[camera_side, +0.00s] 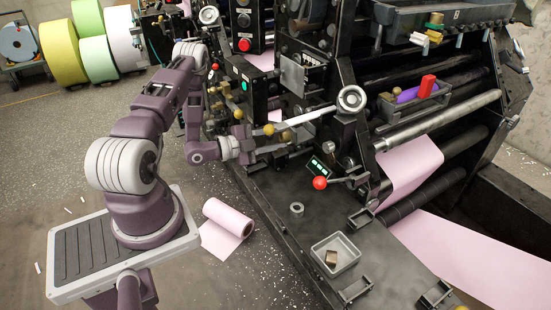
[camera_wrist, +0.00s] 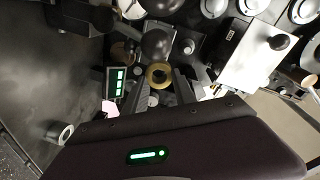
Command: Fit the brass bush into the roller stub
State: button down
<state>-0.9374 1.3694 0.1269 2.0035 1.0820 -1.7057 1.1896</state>
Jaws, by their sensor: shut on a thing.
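The brass bush (camera_wrist: 158,76) shows in the wrist view as a gold ring with a dark bore, held between the two fingers of my gripper (camera_wrist: 160,86). In the side view my gripper (camera_side: 278,142) reaches right from the arm into the front of the machine. Several brass-coloured knobs sit close to it there, and I cannot tell the bush from them. I cannot pick out the roller stub with certainty in either view. Dark round machine parts lie just beyond the bush in the wrist view, and whether the bush touches any of them is unclear.
A steel ring (camera_side: 297,208) lies on the dark deck. A grey tray (camera_side: 318,262) with a brownish block stands nearer the front. A red-knobbed lever (camera_side: 320,183) and a green-lit display (camera_side: 318,168) stick out near my gripper. A pink paper roll (camera_side: 228,216) lies on the floor.

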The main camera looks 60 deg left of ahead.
jog(key=n+t+y, duration=0.1)
jog(key=y, duration=0.1)
send_near(308, 111)
jog(key=s, duration=0.1)
jog(key=shift+s, duration=0.15)
jog(key=shift+w, duration=2.85)
jog(key=shift+w, duration=0.4)
jog(key=shift+w, duration=0.2)
jog(key=shift+w, duration=0.25)
jog(key=shift+w, duration=0.35)
jog(key=shift+w, duration=0.85)
dwell(0.4)
